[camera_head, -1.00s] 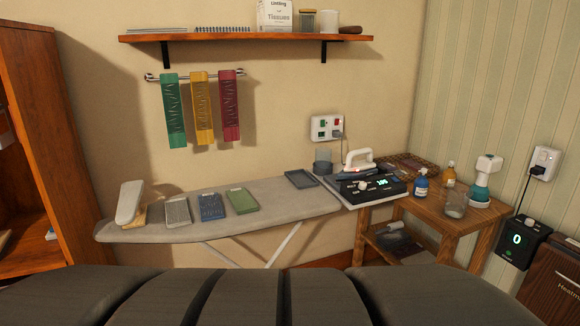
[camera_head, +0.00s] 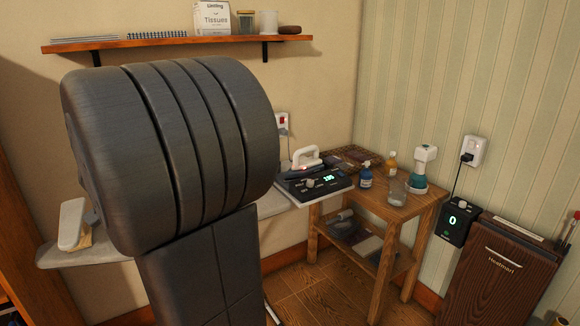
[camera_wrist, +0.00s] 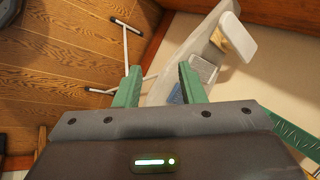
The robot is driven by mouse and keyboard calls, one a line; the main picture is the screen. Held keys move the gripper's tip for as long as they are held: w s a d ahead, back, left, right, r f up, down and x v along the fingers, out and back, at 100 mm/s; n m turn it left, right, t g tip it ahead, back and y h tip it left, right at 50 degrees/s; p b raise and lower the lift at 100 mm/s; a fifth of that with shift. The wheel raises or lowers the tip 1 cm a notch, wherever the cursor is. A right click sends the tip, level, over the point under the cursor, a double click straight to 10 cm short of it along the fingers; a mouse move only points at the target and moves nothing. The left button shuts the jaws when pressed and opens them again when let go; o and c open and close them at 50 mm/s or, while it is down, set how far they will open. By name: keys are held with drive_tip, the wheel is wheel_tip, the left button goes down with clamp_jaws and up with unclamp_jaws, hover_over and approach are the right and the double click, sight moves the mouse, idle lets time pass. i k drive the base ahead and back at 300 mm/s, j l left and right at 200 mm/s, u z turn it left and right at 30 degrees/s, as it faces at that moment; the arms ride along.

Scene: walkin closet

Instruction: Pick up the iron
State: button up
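The iron (camera_head: 306,159) has a white handle and a dark base. My arm hides much of the board in that view. My gripper (camera_wrist: 159,85) shows in the wrist view with two green fingers spread apart and nothing between them. It is away from the iron, which does not show in the wrist view. The board (camera_wrist: 188,58) and folded cloths (camera_wrist: 203,70) lie beyond the fingers there.
A wall shelf (camera_head: 180,41) runs above. A dark wooden cabinet (camera_head: 497,270) stands at the right.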

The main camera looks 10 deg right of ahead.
sight(313, 165)
drive_tip(key=i+l+z, duration=0.25)
drive_tip(key=i+l, duration=0.15)
drive_tip(key=i+l+z, duration=0.25)
drive_tip(key=i, duration=0.25)
drive_tip(key=i+l+z, duration=0.25)
drive_tip(key=i, duration=0.25)
drive_tip(key=i+l+z, duration=0.2)
drive_tip(key=i, duration=0.3)
